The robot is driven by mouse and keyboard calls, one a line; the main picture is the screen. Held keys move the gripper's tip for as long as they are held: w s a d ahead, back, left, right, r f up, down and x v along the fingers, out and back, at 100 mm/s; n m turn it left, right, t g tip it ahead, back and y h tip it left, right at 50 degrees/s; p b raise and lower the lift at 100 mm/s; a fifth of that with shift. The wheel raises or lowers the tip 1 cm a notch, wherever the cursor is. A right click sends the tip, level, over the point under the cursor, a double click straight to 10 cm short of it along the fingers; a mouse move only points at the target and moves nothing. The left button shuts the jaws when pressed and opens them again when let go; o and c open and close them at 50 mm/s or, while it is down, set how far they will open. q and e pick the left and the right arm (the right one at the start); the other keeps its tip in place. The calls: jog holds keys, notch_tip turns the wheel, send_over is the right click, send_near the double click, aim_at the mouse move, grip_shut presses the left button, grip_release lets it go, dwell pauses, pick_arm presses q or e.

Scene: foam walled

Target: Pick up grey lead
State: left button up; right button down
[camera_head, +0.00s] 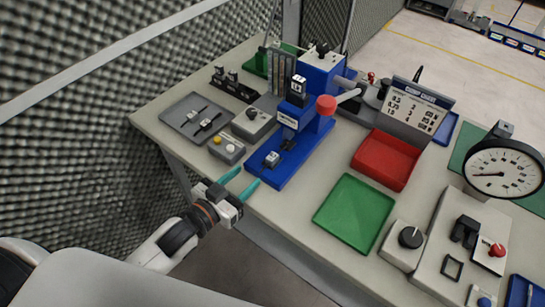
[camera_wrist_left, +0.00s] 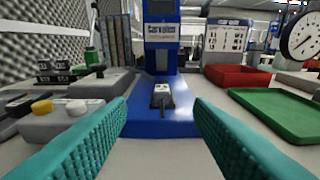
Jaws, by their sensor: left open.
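My left gripper (camera_head: 247,177) is open and empty at the table's front edge, its teal fingers pointing at the blue press (camera_head: 317,135). A small grey piece with a dark stem (camera_head: 271,158) sits on the press's blue base. In the left wrist view this grey piece (camera_wrist_left: 162,96) lies ahead, between the open fingers (camera_wrist_left: 160,110), and is not touched. Two more small pieces with dark stems (camera_head: 208,124) lie on the grey tray (camera_head: 181,129) further left. I cannot tell by look alone which is named the grey lead. My right gripper is not in view.
A grey box with yellow and white knobs (camera_head: 228,148) stands just left of the press base. A green tray (camera_head: 354,211), a red bin (camera_head: 387,158) and a round dial gauge (camera_head: 503,172) are to the right. A foam wall (camera_head: 70,130) bounds the left.

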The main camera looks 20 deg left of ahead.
aim_at(273, 156)
pick_arm(q)
jog(key=p+x, duration=0.1)
jog(key=x, duration=0.4)
jog(key=shift+w+d, duration=0.1)
jog(key=shift+w, duration=0.05)
jog(key=p+x, duration=0.1)
jog(key=x, duration=0.4)
jog(key=shift+w+d+f, duration=0.1)
jog(key=shift+d+f, duration=0.05)
jog(key=shift+w+d+f, duration=0.1)
jog(key=shift+w, duration=0.1)
grip_shut()
